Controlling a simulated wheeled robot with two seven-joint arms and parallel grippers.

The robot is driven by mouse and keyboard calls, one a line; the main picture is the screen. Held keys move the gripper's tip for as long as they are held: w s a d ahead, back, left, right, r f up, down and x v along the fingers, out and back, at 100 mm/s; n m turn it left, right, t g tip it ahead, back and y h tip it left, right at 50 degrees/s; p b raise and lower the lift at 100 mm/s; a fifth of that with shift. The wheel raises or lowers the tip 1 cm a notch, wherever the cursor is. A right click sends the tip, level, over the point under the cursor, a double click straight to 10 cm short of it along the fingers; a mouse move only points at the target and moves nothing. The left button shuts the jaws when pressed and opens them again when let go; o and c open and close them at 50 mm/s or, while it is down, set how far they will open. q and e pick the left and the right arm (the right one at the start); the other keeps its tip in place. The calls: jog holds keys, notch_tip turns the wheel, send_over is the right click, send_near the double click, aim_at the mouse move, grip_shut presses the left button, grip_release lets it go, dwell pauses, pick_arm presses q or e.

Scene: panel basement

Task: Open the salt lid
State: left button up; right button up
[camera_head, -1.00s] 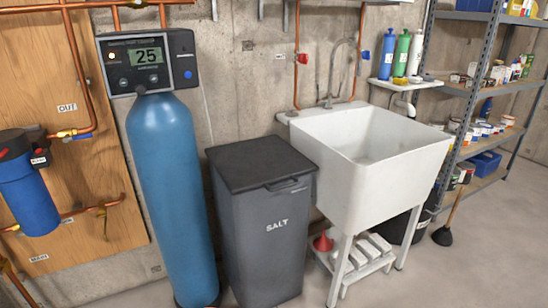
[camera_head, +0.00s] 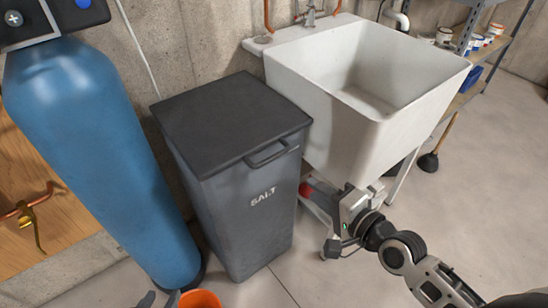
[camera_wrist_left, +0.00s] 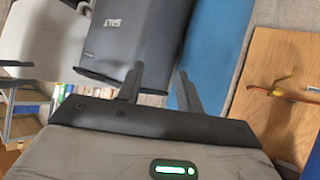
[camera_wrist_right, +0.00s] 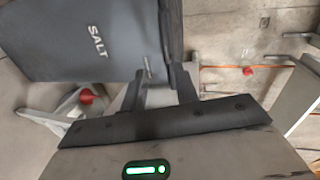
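The dark grey salt bin (camera_head: 245,210) stands upright on the floor, with white SALT lettering on its front. Its black lid (camera_head: 230,120) is flat and closed, with a handle (camera_head: 272,155) at the front edge. My right gripper (camera_head: 348,198) is low in front of the sink, right of the bin. In the right wrist view its fingers (camera_wrist_right: 160,85) are apart, with the bin's lid edge seen beyond them. My left gripper (camera_head: 160,299) barely shows at the bottom edge. In the left wrist view its fingers (camera_wrist_left: 160,88) are apart and empty, facing the bin.
A blue tank (camera_head: 100,150) stands close left of the bin. A white utility sink (camera_head: 345,140) stands close on its right. An orange bucket (camera_head: 200,300) shows at the bottom edge. Shelves (camera_head: 490,45) are at the far right.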

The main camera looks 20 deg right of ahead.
aim_at(276, 157)
jog(key=shift+m, duration=0.5)
jog(key=x, duration=1.1)
jog(key=r+b+x, duration=0.1)
jog(key=x, duration=0.4)
jog(key=shift+w+d, duration=0.2)
jog(key=shift+w, duration=0.2)
grip_shut()
